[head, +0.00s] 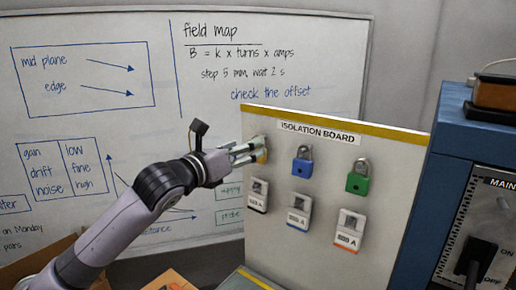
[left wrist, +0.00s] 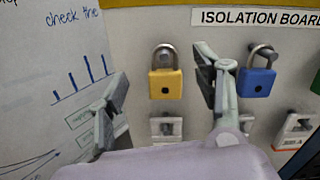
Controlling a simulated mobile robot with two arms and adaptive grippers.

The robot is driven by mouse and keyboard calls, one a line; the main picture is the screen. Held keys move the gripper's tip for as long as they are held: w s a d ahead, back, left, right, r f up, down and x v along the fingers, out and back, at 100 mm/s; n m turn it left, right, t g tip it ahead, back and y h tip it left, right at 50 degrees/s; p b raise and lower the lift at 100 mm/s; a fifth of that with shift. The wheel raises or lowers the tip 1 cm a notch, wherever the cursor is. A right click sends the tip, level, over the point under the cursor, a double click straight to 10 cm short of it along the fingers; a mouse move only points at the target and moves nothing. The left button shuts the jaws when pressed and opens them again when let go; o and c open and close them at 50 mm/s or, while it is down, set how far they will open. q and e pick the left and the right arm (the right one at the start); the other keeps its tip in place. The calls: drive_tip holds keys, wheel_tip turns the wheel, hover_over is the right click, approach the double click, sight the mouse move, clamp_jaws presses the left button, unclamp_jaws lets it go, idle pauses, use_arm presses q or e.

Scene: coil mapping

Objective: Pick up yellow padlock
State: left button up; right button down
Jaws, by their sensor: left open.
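The yellow padlock (left wrist: 166,84) hangs by its shackle on the isolation board, under the board's yellow top edge. In the left wrist view it shows between the two spread fingers of my left gripper (left wrist: 161,68), closer to the right finger. In the head view my left gripper (head: 247,153) reaches the board's left side and hides most of the yellow padlock (head: 262,156); only a bit of yellow shows. The gripper is open. I cannot tell whether a finger touches the padlock. My right gripper is not in view.
On the isolation board (head: 312,228), a blue padlock (head: 302,166) and a green padlock (head: 357,182) hang to the right. White tags (head: 299,209) hang below. A blue cabinet (head: 437,190) stands at the right. A whiteboard (head: 290,60) is behind.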

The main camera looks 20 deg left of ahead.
use_arm(q)
drive_tip(key=p+x, duration=0.3)
drive_tip(key=x, duration=0.2)
drive_tip(key=shift+d+r, duration=0.1)
drive_tip(key=shift+d, duration=0.05)
drive_tip(key=shift+w+d, duration=0.1)
drive_tip(key=shift+w, duration=0.15)
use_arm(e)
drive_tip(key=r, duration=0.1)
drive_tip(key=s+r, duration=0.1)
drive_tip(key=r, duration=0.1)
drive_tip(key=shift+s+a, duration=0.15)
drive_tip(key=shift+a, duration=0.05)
use_arm(q)
drive_tip(key=shift+c, duration=0.2)
drive_tip(key=shift+c, duration=0.7)
drive_tip(key=c, duration=0.5)
clamp_jaws()
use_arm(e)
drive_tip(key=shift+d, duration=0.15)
